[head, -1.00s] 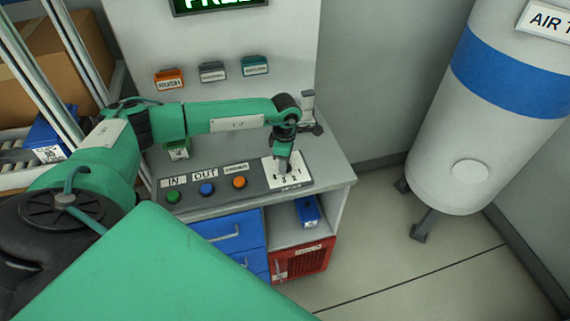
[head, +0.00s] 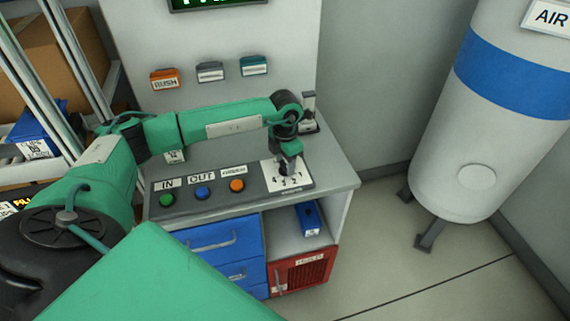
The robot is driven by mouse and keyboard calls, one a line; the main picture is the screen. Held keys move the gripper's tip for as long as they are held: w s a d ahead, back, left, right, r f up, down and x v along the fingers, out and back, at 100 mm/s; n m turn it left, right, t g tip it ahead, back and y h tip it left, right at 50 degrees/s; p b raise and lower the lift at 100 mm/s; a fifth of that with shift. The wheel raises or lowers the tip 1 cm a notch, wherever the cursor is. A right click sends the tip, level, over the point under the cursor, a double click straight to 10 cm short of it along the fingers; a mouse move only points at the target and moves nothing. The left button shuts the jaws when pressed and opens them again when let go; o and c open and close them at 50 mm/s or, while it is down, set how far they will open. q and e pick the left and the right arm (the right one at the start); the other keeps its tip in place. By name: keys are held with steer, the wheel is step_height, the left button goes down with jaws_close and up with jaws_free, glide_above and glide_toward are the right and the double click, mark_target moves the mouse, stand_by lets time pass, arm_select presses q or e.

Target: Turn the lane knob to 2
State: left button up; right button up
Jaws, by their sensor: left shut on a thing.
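The lane knob's white number plate (head: 294,182) sits at the right end of the dark control panel (head: 218,207) on the grey console. My left gripper (head: 289,174) points down over this plate and is shut on the lane knob. The gripper hides the knob, so its pointer setting cannot be read. Some small digits show along the plate's lower edge. My right gripper is not in view.
Green (head: 167,199), blue (head: 202,192) and orange (head: 237,185) buttons sit left of the plate. A small upright device (head: 308,108) stands behind my gripper. Blue drawers (head: 222,240) and a red cabinet (head: 303,270) are below. An air tank (head: 480,110) stands right.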

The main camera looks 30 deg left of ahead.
mark_target(285, 165)
arm_select(q)
steer(key=shift+r+n, duration=0.1)
steer(key=shift+n, duration=0.2)
steer(key=o, duration=0.9)
steer(key=shift+o, duration=0.4)
step_height(285, 165, up, 14)
steer(key=b, duration=0.3)
steer(key=shift+b, duration=0.4)
